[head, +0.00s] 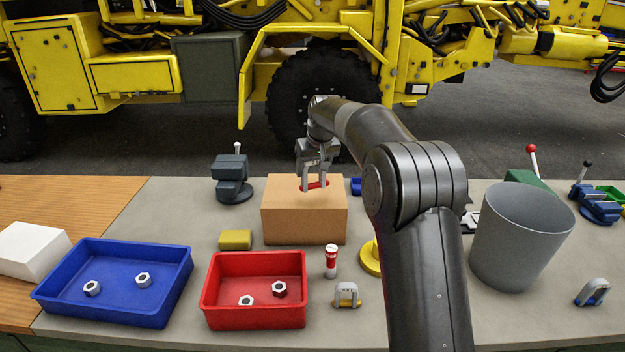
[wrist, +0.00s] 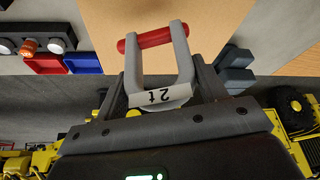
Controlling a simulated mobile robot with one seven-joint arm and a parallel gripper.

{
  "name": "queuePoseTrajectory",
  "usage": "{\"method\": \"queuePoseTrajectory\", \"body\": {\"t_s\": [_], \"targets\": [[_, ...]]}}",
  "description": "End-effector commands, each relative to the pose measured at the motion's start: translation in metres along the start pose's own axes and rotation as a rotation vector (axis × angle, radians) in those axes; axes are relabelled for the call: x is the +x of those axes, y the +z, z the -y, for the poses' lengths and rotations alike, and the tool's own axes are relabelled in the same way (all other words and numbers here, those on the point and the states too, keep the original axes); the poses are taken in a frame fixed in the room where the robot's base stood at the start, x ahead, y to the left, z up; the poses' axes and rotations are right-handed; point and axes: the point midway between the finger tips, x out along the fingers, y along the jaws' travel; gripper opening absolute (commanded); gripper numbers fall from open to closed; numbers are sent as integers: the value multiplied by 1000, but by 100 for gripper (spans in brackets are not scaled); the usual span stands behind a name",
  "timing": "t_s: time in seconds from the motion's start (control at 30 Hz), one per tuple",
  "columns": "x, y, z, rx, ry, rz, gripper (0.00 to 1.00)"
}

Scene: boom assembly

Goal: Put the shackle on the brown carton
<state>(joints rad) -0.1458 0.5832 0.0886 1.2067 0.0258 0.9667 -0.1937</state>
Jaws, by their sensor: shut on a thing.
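The shackle, a grey bow with a red pin (head: 317,185), is in my gripper (head: 316,165) over the top of the brown carton (head: 303,222). In the wrist view the shackle (wrist: 160,96) shows a "2 t" mark, with its red pin toward the carton (wrist: 215,22). My gripper (wrist: 168,90) is shut on the bow end. I cannot tell whether the pin touches the carton top. The carton stands closed on the grey bench, and its top is otherwise bare.
A blue tray (head: 110,306) and a red tray (head: 253,318) with nuts stand in front. A yellow block (head: 235,240), a red-and-white cylinder (head: 331,262) and another shackle (head: 347,294) are near the carton. A grey bin (head: 518,245) stands right. A vise (head: 232,180) is left of the carton.

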Motion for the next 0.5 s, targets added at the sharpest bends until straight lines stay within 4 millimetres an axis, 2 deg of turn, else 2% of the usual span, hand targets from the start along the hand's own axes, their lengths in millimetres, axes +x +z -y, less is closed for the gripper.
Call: {"method": "queuePoseTrajectory", "body": {"t_s": [0.17,0.4,0.5], "targets": [[8,1,2,2,1,-1,17],[36,13,2,1,1,-1,17],[39,14,2,1,1,-3,17]]}}
